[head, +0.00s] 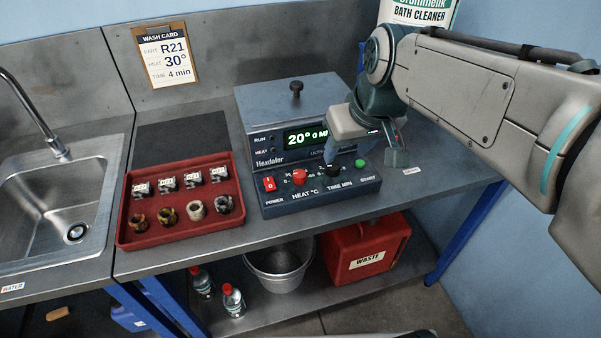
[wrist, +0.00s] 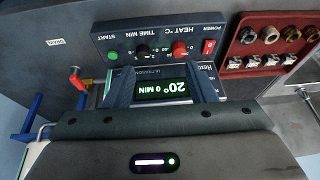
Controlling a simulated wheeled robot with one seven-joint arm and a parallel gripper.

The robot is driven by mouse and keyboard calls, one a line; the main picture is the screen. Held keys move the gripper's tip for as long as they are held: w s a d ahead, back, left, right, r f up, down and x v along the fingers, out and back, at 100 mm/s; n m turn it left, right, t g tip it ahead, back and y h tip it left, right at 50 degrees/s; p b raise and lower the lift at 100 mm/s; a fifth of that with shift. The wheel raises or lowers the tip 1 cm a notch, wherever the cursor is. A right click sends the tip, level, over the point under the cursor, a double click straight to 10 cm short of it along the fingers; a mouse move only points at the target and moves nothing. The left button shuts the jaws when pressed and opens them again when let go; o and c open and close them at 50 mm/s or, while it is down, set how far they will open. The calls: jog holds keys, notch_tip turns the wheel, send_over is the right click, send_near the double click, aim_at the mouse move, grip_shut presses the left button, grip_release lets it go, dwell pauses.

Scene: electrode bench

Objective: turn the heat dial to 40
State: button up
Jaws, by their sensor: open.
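The red heat dial (head: 299,177) is on the sloped control panel (head: 320,196) of the ultrasonic bath, between the red power switch (head: 269,184) and the black time dial (head: 333,171). The bath's display (head: 306,138) reads 20° and 0 MIN. My gripper (head: 364,156) is open and empty, above the right part of the panel, and hides part of the display. In the wrist view, which is upside down, the heat dial (wrist: 180,49) lies beyond the fingertips, with the display between my open fingers (wrist: 163,84). The dial's exact pointer setting is too small to read.
A green start button (head: 360,163) is at the panel's right. A red tray (head: 127,232) with several metal parts stands left of the bath. A wash card (head: 165,55) on the wall reads R21, 30°, 4 min. A sink (head: 50,205) is at the far left.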

jog(key=n+y+b, duration=0.1)
jog(key=n+b, duration=0.1)
jog(key=b, duration=0.2)
send_near(300, 173)
jog(key=x, duration=0.8)
jog(key=shift+w+a+f, duration=0.1)
jog(key=shift+f, duration=0.2)
jog(key=c, duration=1)
